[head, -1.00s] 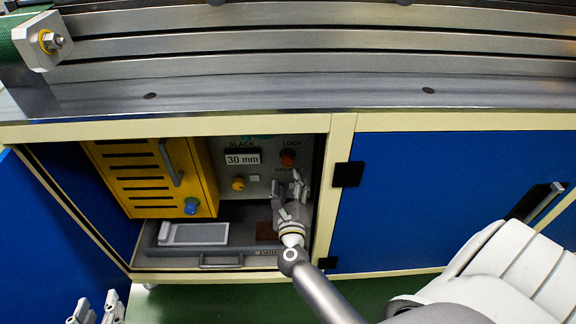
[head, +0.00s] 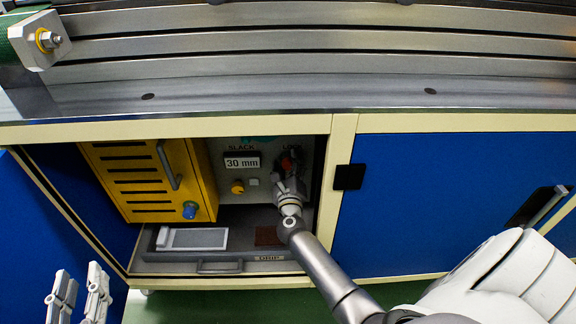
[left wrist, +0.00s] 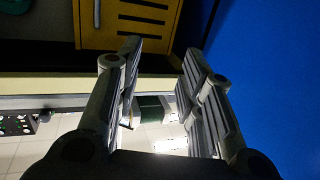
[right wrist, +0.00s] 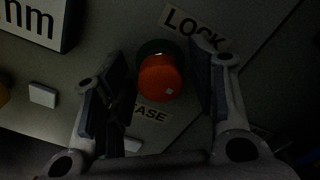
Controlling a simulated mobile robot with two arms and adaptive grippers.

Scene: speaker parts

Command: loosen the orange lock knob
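The orange lock knob (right wrist: 160,78) sits on the grey panel under the LOCK label (right wrist: 194,28). In the head view the knob (head: 287,163) is partly covered by my right gripper (head: 288,172). In the right wrist view my right gripper (right wrist: 160,85) is open, with one finger on each side of the knob. Gaps show between the fingers and the knob; how deep the fingertips reach is hard to tell.
A yellow slotted box (head: 140,180) fills the compartment's left. The panel carries a 30 mm display (head: 242,162) and a yellow knob (head: 237,187). A drip tray (head: 220,266) lies below. The open blue door (head: 45,240) stands left; the cabinet frame (head: 330,190) bounds the right.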

